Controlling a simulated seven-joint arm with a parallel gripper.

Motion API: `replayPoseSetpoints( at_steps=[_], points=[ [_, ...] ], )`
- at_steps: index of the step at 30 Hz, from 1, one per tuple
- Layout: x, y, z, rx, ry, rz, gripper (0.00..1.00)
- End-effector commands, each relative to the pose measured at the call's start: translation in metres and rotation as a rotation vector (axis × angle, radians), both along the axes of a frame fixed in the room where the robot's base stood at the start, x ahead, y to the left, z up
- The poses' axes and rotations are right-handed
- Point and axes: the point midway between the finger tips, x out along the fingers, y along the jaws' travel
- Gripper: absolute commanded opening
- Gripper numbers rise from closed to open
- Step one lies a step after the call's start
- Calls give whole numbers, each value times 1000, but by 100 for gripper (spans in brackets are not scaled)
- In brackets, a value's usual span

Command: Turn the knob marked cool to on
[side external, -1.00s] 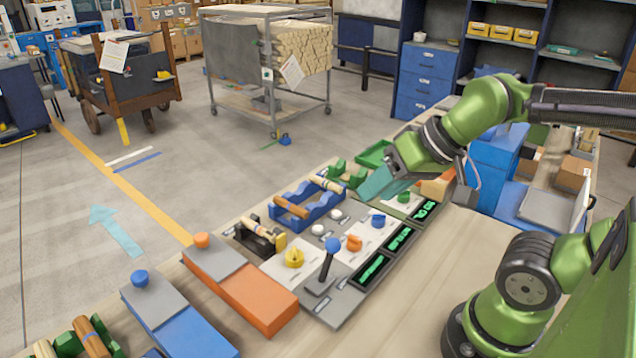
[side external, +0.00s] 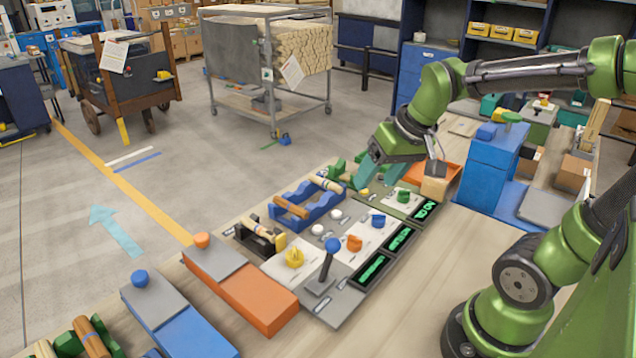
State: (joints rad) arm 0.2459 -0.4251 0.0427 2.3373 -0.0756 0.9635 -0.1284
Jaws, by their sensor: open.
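A row of panels carries a yellow knob (side external: 294,257), an orange knob (side external: 354,243), a blue knob (side external: 378,221) and a green knob (side external: 403,196). The lettering beside them is too small to read, so I cannot tell which is marked cool or where each points. My gripper (side external: 370,174) has teal fingers and is open. It hangs behind and to the left of the green knob, near the green rack, apart from all the knobs. Whether its fingers touch the rack is unclear.
Green-lit displays (side external: 400,240) line the panels' front. A blue-handled lever (side external: 332,246) stands upright by the yellow knob. A blue rack (side external: 307,203) with turned wood lies behind. A blue box (side external: 492,168) stands right.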

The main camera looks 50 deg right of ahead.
Motion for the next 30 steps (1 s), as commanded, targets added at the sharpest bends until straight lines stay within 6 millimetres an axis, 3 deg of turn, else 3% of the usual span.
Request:
replayPoseSetpoints(
  at_steps=[1, 7, 9, 12, 16, 22, 30],
  points=[
    [12, -20, -7, -31, 63, 26, 63],
    [43, -96, -32, -136, 279, 341, 63],
    [50, -118, -40, -157, 332, 494, 63],
    [57, -136, -42, -185, 369, 696, 63],
    [60, -139, -32, -232, 375, 884, 63],
    [57, -137, -38, -237, 376, 975, 63],
    [57, -137, -85, -234, 377, 975, 63]
  ],
)
